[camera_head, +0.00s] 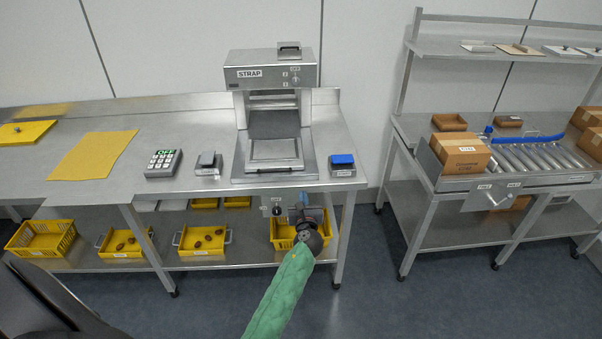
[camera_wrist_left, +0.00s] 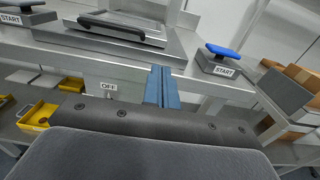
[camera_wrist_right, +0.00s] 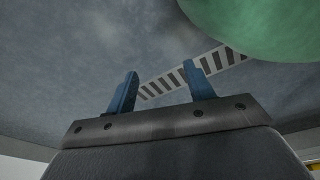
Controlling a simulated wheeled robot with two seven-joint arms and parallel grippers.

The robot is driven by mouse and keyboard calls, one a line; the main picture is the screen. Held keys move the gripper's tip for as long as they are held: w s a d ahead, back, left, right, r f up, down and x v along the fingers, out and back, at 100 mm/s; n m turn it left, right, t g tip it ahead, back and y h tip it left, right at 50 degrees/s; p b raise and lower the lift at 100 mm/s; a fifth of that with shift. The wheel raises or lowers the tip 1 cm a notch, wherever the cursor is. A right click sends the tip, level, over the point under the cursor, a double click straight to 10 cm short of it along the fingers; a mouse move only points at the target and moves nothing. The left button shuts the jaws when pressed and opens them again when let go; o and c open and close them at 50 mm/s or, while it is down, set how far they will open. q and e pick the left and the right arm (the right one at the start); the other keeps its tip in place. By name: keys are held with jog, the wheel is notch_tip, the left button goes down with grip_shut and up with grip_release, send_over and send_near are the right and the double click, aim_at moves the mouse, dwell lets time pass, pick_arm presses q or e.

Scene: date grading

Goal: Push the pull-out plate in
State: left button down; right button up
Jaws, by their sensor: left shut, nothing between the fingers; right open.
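The metal pull-out plate (camera_head: 273,151) lies flat on the base in front of the STRAP machine (camera_head: 272,75), on the bench top. In the left wrist view the plate (camera_wrist_left: 128,24) shows a dark bar handle (camera_wrist_left: 108,24) along its near edge. My left gripper (camera_head: 299,210) is below and in front of the bench's front edge, to the right of the plate's middle. Its blue fingers (camera_wrist_left: 162,88) are shut together with nothing between them, apart from the plate. My right gripper (camera_wrist_right: 161,92) is open and empty over the floor, outside the head view.
A blue-topped START button box (camera_head: 342,164) stands right of the machine; a grey START box (camera_head: 208,163) and a keypad (camera_head: 163,162) stand left. An OFF switch (camera_wrist_left: 108,87) is on the bench front. Yellow crates (camera_head: 201,240) sit on the lower shelf. A conveyor table stands at right.

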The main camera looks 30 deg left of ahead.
aim_at(300, 167)
pick_arm(q)
jog(key=p+x, duration=0.4)
jog(key=x, duration=0.9)
jog(key=shift+w+a, duration=0.2)
jog(key=shift+a, duration=0.05)
jog(key=shift+w+a, duration=0.1)
pick_arm(e)
jog(key=s+d+f, duration=0.1)
jog(key=s+d, duration=0.1)
jog(key=s, duration=0.8)
jog(key=shift+s+g, duration=0.15)
jog(key=shift+g, duration=0.25)
pick_arm(q)
jog(key=shift+w, duration=0.1)
pick_arm(e)
jog(key=shift+f, duration=0.15)
